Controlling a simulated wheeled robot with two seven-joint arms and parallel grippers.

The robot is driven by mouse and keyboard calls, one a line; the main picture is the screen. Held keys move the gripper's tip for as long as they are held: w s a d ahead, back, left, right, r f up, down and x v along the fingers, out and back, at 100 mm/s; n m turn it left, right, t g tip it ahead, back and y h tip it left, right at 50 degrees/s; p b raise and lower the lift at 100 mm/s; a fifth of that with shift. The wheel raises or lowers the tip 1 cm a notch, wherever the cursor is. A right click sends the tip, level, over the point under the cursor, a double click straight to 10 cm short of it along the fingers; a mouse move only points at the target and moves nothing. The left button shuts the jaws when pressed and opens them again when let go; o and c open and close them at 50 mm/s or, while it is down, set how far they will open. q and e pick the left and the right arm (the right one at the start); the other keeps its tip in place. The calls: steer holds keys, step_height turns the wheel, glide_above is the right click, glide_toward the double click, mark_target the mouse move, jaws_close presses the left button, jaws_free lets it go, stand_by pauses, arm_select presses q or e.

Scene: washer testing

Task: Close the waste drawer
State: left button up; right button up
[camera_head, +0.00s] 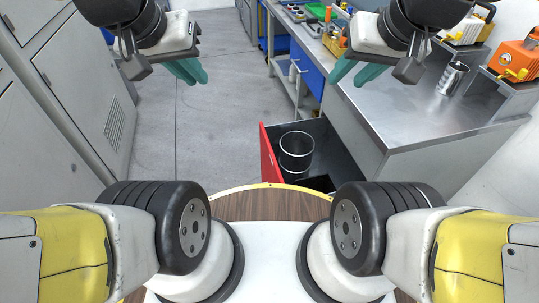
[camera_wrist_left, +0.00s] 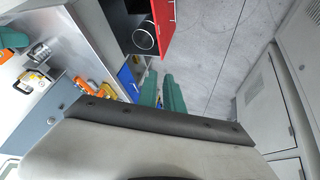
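The waste drawer (camera_head: 269,156) stands pulled out from the workbench, its red front facing left in the head view. A dark round bin (camera_head: 297,151) with a bright rim stands inside it. In the left wrist view the red front (camera_wrist_left: 167,28) and the bin (camera_wrist_left: 145,36) show at the top. My left gripper (camera_head: 188,71) is up at the left over the floor, apart from the drawer; its teal fingers show a gap in the wrist view (camera_wrist_left: 161,92), empty. My right gripper (camera_head: 354,72) is open and empty above the bench's left edge, apart from the drawer.
A blue drawer front (camera_head: 306,70) is further back. Grey cabinets (camera_head: 75,90) line the left. The floor (camera_head: 215,135) between is clear.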

arm_select(q)
steer(key=w+f+n+g, duration=0.1)
steer(key=w+f, duration=0.1)
steer(key=w, duration=0.1)
steer(key=w+d+f+n+g+h, duration=0.1)
steer(key=w+f, duration=0.1)
steer(key=w, duration=0.2)
steer(key=w+d+f+n, duration=0.1)
steer(key=w+f+n, duration=0.1)
steer(key=w, duration=0.1)
steer(key=shift+w+g+h, duration=0.15)
steer(key=shift+g+h, duration=0.15)
steer(key=shift+g, duration=0.1)
jaws_close()
steer(key=w+f+n+g+h, duration=0.15)
steer(key=w+f+n, duration=0.35)
steer(key=w+f, duration=0.5)
steer(key=n+h, duration=0.4)
steer(key=n, duration=0.8)
glide_toward(272, 162)
steer(key=s+x, duration=0.1)
steer(key=x, duration=0.4)
steer(key=shift+w+d+t+y, duration=0.15)
steer(key=shift+d+t+y, duration=0.1)
steer(key=shift+d, duration=0.25)
